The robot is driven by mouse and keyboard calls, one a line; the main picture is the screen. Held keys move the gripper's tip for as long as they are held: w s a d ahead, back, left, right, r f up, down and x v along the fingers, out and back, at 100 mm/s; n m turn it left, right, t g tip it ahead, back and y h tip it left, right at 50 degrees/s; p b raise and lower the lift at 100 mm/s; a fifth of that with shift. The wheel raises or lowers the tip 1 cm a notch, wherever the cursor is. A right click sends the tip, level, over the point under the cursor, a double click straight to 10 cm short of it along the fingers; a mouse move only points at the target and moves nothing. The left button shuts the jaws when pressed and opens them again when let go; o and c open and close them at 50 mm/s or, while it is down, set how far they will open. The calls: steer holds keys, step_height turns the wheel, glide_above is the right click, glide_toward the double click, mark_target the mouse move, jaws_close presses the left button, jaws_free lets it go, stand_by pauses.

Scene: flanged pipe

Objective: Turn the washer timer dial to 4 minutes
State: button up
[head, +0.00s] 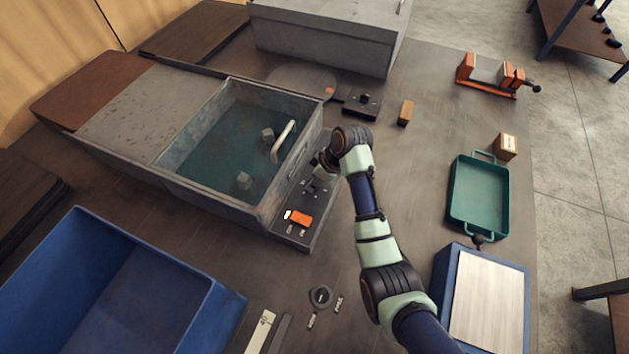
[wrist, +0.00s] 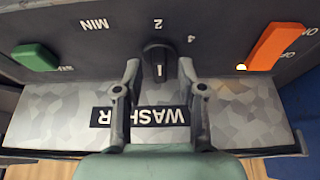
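The washer (head: 175,128) is a grey open tank with dark liquid, with its control panel (head: 286,232) on the right side. In the wrist view the black timer dial (wrist: 158,58) sits on the panel, its white mark on the side toward my gripper. The lettering appears upside down, with "2" straight beyond the dial and "4" to its right. My gripper (wrist: 159,68) is open, one finger on each side of the dial, with small gaps visible.
A blue bin (head: 215,305), teal tray (head: 480,232) and wooden block (head: 405,112) stand around the washer. The bench right of my arm has free room.

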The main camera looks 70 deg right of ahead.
jaws_close()
steer(key=shift+r+p, duration=0.15)
steer(key=shift+p, duration=0.3)
steer(key=m+p, duration=0.1)
steer(key=p, duration=0.2)
steer(key=shift+r+m+h, duration=0.2)
steer(key=shift+m+h, duration=0.1)
steer(key=shift+m, duration=0.1)
steer(key=m+h+p, duration=0.1)
steer(key=m+p, duration=0.1)
steer(key=p, duration=0.1)
steer(key=shift+a+p, duration=0.1)
steer(key=shift+p, duration=0.25)
steer(key=m+g+h+p, duration=0.1)
steer(key=m+p, duration=0.2)
steer(key=m, duration=0.1)
steer(key=shift+w+f+p, duration=0.1)
steer(key=shift+p, duration=0.2)
steer(key=shift+f+m+g+h+p, duration=0.1)
steer(key=shift+m+g+h+p, duration=0.2)
steer(key=shift+m+p, duration=0.45)
steer(key=shift+f+m+g+h+p, duration=0.1)
steer(key=shift+m+g+h+p, duration=0.2)
steer(key=shift+m, duration=0.85)
